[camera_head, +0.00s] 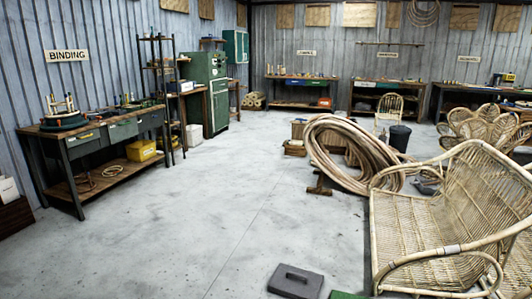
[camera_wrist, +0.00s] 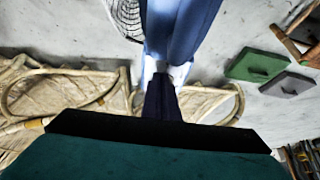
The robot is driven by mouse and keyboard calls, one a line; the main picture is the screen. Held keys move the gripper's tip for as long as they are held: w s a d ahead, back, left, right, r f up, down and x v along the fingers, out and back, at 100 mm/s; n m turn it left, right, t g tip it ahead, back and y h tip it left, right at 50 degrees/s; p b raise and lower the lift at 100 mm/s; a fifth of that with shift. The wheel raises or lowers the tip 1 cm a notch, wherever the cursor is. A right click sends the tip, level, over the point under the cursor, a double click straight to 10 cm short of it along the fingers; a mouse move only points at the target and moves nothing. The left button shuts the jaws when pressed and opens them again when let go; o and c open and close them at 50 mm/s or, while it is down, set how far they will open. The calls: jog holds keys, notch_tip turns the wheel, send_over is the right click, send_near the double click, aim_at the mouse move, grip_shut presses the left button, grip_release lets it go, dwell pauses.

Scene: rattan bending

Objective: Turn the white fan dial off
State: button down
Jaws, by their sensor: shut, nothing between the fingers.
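Neither the white fan nor its dial can be made out for certain in either view. A curved wire grille (camera_wrist: 127,16) is cut off by the top edge of the wrist view; I cannot tell whether it belongs to the fan. My gripper (camera_wrist: 160,80) shows in the wrist view as a dark narrow shape, shut and empty. It is out of sight in the head view.
A rattan bench (camera_head: 440,215) stands at the right, with coiled rattan (camera_head: 345,155) behind it. A grey flat block (camera_head: 295,281) and a green one (camera_wrist: 258,66) lie on the floor. A binding workbench (camera_head: 100,130) lines the left wall. The middle floor is clear.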

jog(key=shift+s, duration=0.15)
dwell(0.5)
jog(key=shift+s, duration=0.25)
jog(key=shift+r, duration=0.1)
notch_tip(320, 180, up, 6)
jog(key=shift+f+p, duration=0.1)
jog(key=shift+p, duration=1.05)
